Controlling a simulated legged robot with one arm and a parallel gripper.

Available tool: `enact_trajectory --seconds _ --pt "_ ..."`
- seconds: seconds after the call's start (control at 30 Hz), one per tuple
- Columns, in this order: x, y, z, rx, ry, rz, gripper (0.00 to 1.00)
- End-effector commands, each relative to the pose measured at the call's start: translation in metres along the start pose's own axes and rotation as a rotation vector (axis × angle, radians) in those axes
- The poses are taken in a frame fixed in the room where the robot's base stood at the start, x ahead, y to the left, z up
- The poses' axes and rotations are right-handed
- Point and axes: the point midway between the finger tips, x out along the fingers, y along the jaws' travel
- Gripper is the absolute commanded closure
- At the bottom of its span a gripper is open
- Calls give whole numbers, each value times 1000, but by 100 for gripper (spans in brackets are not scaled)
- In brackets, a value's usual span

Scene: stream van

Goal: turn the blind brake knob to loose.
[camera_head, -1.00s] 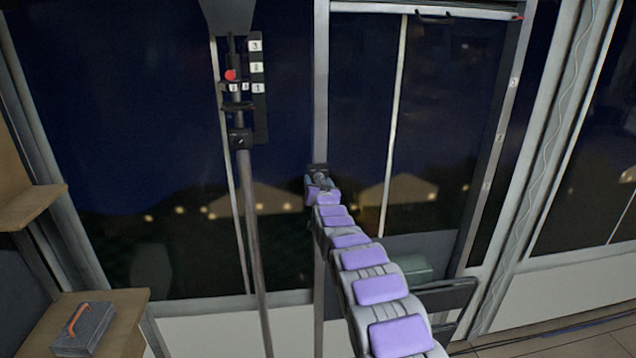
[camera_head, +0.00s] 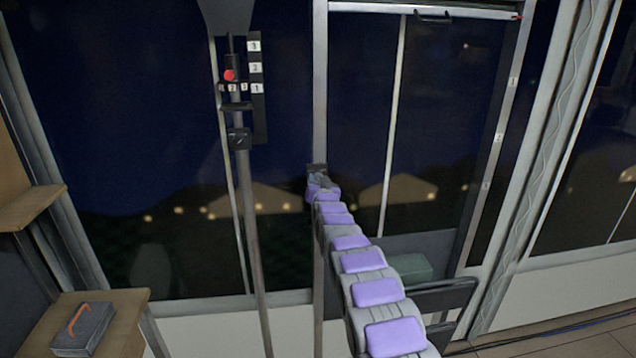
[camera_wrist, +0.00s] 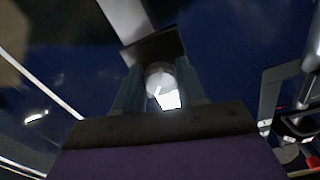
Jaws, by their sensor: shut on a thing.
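My gripper (camera_head: 318,179) is at the window post, at the far end of my outstretched purple-padded arm. In the wrist view my gripper (camera_wrist: 161,90) has one finger on each side of a round, pale knob (camera_wrist: 157,76), shut on it. A white patch shows on the knob's face between the fingers. A dark block (camera_wrist: 153,47) sits just behind the knob, on the post. In the head view the knob is hidden by my gripper, and only the dark block (camera_head: 316,168) shows above it. I cannot read the knob's setting.
A pole with a red knob and number tags (camera_head: 255,67) stands left of my arm. The blind's top bar (camera_head: 430,11) is high on the right window. A grey box with an orange handle (camera_head: 84,329) lies on the wooden shelf at lower left.

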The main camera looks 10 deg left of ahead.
Motion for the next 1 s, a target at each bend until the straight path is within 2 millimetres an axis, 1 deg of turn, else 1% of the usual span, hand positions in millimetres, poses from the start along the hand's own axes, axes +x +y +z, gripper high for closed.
enact_trajectory --seconds 0.03,0.27,0.47,0.67,0.87,1.0 --pt "0 0 0 0 0 0 71" --pt "0 0 0 0 0 -1 93" --pt "0 -1 1 -12 -2 -1 93" --pt "1 -3 0 -78 -2 -2 93" --pt "1 -2 0 -217 0 -2 93" --pt "1 -3 0 -345 0 -3 93"
